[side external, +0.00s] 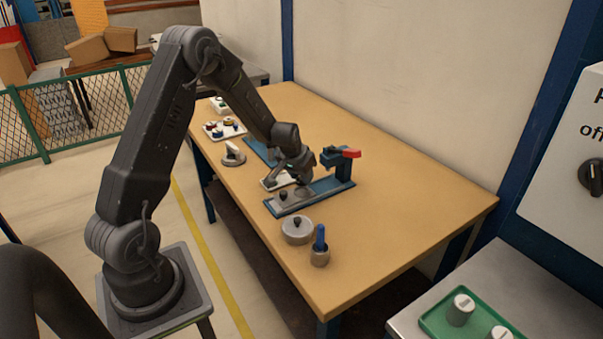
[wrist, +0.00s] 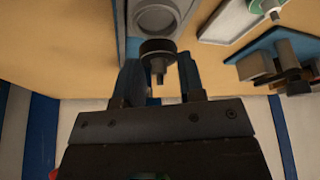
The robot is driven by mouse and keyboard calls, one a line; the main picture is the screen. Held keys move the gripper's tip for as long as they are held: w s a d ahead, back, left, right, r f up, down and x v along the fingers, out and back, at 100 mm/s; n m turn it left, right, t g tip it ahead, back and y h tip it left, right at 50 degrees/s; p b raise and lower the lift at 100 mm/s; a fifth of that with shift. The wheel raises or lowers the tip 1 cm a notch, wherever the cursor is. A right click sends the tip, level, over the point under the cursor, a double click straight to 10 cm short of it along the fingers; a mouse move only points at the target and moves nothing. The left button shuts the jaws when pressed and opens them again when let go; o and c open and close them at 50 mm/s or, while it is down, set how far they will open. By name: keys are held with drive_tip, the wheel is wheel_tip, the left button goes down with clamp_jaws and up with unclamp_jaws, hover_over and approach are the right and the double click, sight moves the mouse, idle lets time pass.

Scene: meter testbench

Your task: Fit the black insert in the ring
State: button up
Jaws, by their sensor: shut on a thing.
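The black insert (wrist: 158,49) is a dark round disc with a short stem, between the fingertips of my gripper (wrist: 160,73) in the wrist view. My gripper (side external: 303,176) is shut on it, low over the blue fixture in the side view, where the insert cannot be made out. The grey ring (wrist: 156,18) lies just beyond the insert in the wrist view, partly cut by the top edge. The insert looks outside the ring and overlaps its near edge in the picture; I cannot tell its height above it.
The blue fixture (side external: 327,187) carries an upright clamp with a red handle (side external: 346,152). A round metal pot (side external: 297,232) and a blue-handled tool in a holder (side external: 320,240) stand near the front. Small trays (side external: 224,130) sit at the far left. The table's right side is clear.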

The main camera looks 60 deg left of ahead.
sight(301, 180)
drive_tip(key=shift+f, duration=1.6)
idle(1.7)
drive_tip(key=o, duration=1.2)
drive_tip(key=shift+o, duration=0.2)
drive_tip(key=shift+r, duration=3.55)
